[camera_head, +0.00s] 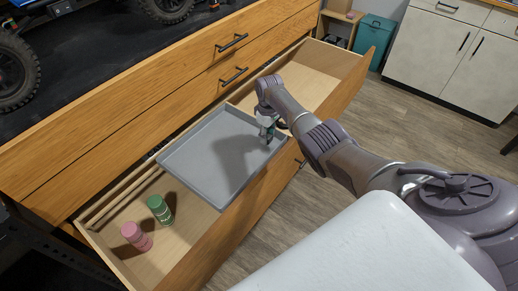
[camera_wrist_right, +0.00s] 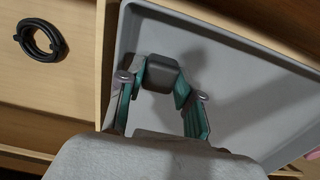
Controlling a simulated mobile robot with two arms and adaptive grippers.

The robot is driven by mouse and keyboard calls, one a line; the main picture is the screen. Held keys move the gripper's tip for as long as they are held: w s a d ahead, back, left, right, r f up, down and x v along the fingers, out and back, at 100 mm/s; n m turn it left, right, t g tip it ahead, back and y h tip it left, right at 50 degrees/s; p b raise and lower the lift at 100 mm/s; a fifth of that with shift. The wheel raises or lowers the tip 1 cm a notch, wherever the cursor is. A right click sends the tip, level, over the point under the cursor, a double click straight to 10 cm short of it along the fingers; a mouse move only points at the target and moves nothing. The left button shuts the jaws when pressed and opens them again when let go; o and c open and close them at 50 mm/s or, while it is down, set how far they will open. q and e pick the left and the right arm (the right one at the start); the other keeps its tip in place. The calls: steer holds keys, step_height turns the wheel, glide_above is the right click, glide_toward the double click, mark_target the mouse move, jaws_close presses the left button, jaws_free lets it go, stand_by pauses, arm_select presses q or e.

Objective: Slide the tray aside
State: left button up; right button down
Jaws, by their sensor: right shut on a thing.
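The shallow grey tray (camera_head: 205,165) sits across the middle of an open wooden drawer, level near its upper rims. My right gripper (camera_head: 268,136) comes down over the tray's right end. In the right wrist view, its teal-padded fingers (camera_wrist_right: 160,92) stand either side of a dark grey block at the tray, and it is shut on this part. The tray (camera_wrist_right: 240,110) fills much of that view. The exact contact is partly hidden by the fingers. My left gripper is not in view.
A black coil (camera_wrist_right: 40,40) lies beside the tray. Closed drawers are above.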

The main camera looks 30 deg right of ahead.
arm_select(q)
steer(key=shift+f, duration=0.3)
arm_select(e)
steer(key=shift+w+d+r, duration=0.1)
steer(key=shift+d, duration=0.2)
steer(key=c, duration=1)
jaws_free()
steer(key=shift+d, duration=0.15)
steer(key=shift+c, duration=0.2)
step_height(320, 180, up, 12)
